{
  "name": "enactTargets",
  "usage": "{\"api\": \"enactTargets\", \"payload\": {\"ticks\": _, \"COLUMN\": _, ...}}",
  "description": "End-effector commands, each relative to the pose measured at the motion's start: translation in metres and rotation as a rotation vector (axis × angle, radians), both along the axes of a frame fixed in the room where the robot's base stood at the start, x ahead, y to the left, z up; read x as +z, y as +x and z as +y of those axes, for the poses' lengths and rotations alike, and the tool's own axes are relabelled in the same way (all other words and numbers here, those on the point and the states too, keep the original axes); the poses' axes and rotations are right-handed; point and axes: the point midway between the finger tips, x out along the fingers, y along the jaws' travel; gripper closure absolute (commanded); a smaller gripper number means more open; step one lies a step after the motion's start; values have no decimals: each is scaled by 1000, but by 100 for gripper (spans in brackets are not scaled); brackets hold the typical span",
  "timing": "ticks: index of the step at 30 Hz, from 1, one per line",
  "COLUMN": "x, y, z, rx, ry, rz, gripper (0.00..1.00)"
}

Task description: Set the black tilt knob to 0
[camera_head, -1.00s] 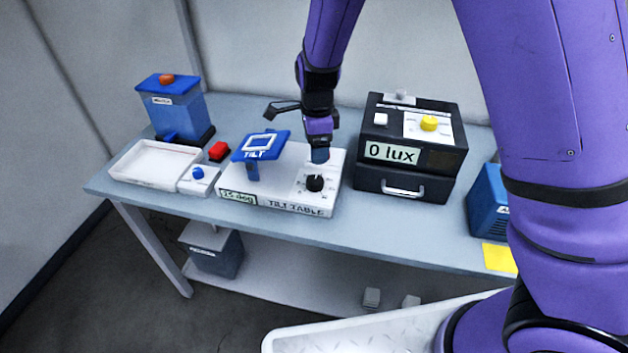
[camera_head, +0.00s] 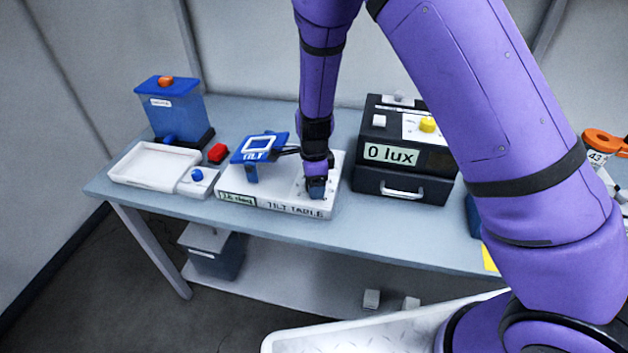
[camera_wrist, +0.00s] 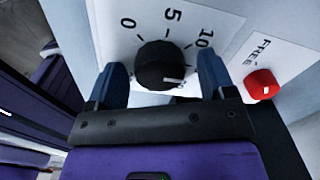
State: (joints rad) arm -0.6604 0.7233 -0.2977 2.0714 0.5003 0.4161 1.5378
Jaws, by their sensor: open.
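The black tilt knob (camera_wrist: 160,64) shows in the wrist view on a white dial plate marked 0, 5 and 10. Its white pointer mark faces the lower right, away from the 0 and past the 10. My gripper (camera_wrist: 161,78) is open, with one blue finger on each side of the knob; I cannot tell whether either touches it. In the head view my gripper (camera_head: 316,190) is down over the right part of the white tilt table (camera_head: 270,199) and hides the knob. The blue tilt platform (camera_head: 259,147) stands tilted at the table's left part. The display (camera_head: 237,199) seems to read 15 deg.
A red knob (camera_wrist: 262,84) beside the word FREE is right of the dial in the wrist view. A dark box (camera_head: 405,158) reading 0 lux stands close on the right. A white tray (camera_head: 155,163), a red block (camera_head: 218,152) and a blue container (camera_head: 174,112) are left.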

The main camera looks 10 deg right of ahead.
Motion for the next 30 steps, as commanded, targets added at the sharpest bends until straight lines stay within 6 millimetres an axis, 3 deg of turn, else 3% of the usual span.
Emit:
{"api": "enactTargets", "payload": {"ticks": 7, "x": -1, "y": 0, "z": 0, "rx": 0, "ry": 1, "rz": -1, "gripper": 24}}
{"api": "enactTargets", "payload": {"ticks": 14, "x": 0, "y": 0, "z": 0, "rx": 0, "ry": 1, "rz": -1, "gripper": 73}}
{"api": "enactTargets", "payload": {"ticks": 23, "x": 0, "y": 0, "z": 0, "rx": 26, "ry": 1, "rz": -1, "gripper": 73}}
{"api": "enactTargets", "payload": {"ticks": 30, "x": 0, "y": 0, "z": 0, "rx": 146, "ry": 1, "rz": -2, "gripper": 73}}
